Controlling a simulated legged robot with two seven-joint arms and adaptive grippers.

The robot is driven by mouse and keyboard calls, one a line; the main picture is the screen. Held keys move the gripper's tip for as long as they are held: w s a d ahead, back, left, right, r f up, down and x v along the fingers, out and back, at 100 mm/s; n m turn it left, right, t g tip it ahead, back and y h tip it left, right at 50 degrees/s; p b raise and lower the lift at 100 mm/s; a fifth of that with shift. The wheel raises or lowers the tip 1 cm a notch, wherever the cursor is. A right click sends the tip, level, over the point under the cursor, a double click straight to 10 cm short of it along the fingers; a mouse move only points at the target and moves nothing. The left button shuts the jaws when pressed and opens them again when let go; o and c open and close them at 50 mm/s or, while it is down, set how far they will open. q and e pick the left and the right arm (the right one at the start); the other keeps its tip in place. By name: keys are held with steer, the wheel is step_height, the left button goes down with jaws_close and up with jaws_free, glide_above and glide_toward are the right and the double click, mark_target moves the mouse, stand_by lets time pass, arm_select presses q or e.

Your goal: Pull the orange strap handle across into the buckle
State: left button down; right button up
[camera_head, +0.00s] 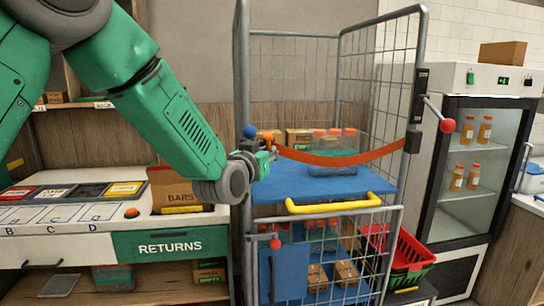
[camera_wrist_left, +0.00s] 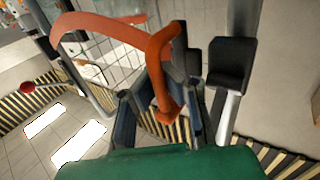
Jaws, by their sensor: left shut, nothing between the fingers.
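The orange strap (camera_head: 345,158) sags across the open front of the wire cage trolley, from a black housing (camera_head: 412,142) on the right post to my left gripper. Its orange handle (camera_wrist_left: 160,75) shows as a bent bar right at my fingers in the wrist view; in the head view it is small and partly covered. My left gripper (camera_head: 267,157) is by the left post, fingers shut, with the handle beside them; how they touch is unclear. A black block, apparently the buckle (camera_wrist_left: 230,64), is on a grey post just right of the handle. My right gripper is out of view.
The trolley has a blue shelf (camera_head: 275,185) with bottles and boxes, and a yellow-handled lower gate (camera_head: 333,205). A blue ball (camera_head: 250,131) sits by the left post. A red-ball lever (camera_head: 447,125) sticks out right, before a fridge (camera_head: 475,150). A returns counter (camera_head: 170,243) stands left.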

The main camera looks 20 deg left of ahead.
arm_select(q)
steer(key=shift+s+a+f, duration=0.2)
steer(key=shift+s+f, duration=0.1)
steer(key=shift+s, duration=0.05)
steer(key=shift+a, duration=0.3)
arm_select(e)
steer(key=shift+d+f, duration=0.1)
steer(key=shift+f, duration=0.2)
